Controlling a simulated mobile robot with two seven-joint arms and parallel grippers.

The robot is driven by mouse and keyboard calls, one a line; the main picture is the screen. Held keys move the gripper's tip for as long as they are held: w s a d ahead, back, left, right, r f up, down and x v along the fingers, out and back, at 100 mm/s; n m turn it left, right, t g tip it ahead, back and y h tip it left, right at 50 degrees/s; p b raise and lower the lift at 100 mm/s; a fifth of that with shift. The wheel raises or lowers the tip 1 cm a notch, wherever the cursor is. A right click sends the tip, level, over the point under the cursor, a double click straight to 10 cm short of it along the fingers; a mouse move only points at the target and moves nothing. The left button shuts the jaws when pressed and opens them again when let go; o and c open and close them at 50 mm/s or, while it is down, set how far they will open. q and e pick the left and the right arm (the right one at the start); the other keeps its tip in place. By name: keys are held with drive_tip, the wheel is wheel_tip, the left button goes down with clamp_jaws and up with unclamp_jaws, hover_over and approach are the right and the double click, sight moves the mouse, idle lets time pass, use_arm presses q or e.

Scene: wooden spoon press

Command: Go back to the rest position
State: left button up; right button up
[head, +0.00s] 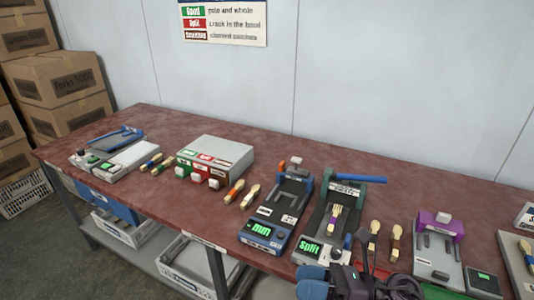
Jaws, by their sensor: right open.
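My right gripper (362,255) comes in from the bottom edge, dark, in front of the press with the green "Split" display (309,250). It is open, and I see nothing held in it. A spoon with a purple band (335,217) lies in that press, beyond the gripper. Two more banded spoons lie just right of the press, one with a light head (373,234) and one darker (395,243). My left gripper is out of view.
A blue "mm" gauge (265,232), a button box (222,151) and a grey device (128,158) stand leftward on the red table (150,112). Spoons lie between them. A purple-topped device (437,268) stands right. Cartons (58,82) are stacked at far left. The back strip of table is clear.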

drive_tip(key=w+d+f+m+t+h, duration=0.1)
drive_tip(key=d+f+m+t+h, duration=0.35)
drive_tip(key=m, duration=0.95)
drive_tip(key=w+d+f+m+t+h, duration=0.2)
drive_tip(key=d+m+t+h, duration=0.4)
drive_tip(key=m+t, duration=0.55)
drive_tip(key=s+d+f+m+g+h, duration=0.4)
drive_tip(key=s+d+f+m, duration=0.1)
drive_tip(key=f+m, duration=0.3)
drive_tip(key=s+d+f+m+g+h, duration=0.4)
drive_tip(key=s+f+m, duration=0.3)
drive_tip(key=m, duration=0.4)
drive_tip(key=shift+d+f, duration=0.35)
drive_tip(key=shift+f, duration=0.35)
